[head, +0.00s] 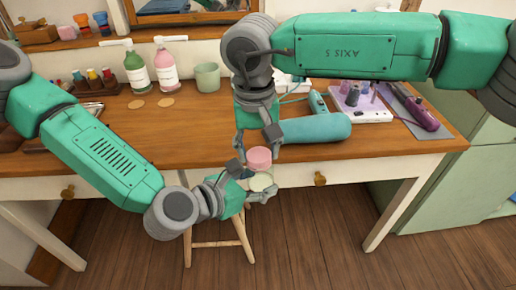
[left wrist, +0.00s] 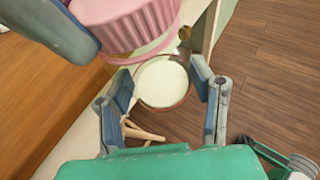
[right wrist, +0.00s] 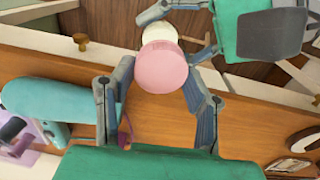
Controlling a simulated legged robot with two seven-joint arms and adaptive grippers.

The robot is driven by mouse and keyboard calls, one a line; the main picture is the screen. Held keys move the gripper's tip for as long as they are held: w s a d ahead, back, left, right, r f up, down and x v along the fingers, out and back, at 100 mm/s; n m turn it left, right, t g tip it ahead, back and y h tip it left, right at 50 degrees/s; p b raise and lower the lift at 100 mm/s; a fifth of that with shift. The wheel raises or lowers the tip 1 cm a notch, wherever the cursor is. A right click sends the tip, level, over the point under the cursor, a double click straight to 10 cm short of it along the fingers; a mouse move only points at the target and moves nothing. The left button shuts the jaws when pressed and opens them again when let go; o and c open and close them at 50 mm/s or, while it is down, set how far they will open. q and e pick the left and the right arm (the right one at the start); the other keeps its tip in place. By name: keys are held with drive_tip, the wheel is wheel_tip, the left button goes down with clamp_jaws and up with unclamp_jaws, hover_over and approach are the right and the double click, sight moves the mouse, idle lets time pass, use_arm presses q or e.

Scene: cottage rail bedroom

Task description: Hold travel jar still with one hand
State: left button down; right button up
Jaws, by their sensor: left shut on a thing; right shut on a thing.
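The travel jar (head: 262,182) is a small round pale cream pot in front of the desk's edge. My left gripper (head: 256,194) is shut around its sides, and its pale round top shows between the fingers in the left wrist view (left wrist: 162,83). A pink ribbed lid (head: 258,157) is above the jar, offset from its top. My right gripper (head: 258,143) comes down from above and is shut on the lid. In the right wrist view the lid (right wrist: 160,66) sits between the fingertips and partly hides the jar (right wrist: 159,34).
On the desk (head: 190,120) stand a green pump bottle (head: 136,74), a pink pump bottle (head: 165,72) and a green cup (head: 207,77). A wooden stool (head: 217,244) is below.

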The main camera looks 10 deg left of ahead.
drive_tip(key=shift+r, duration=0.2)
drive_tip(key=shift+a+r, duration=0.1)
drive_tip(key=shift+r, duration=0.8)
drive_tip(key=shift+a+r, duration=0.15)
drive_tip(key=shift+r, duration=1.85)
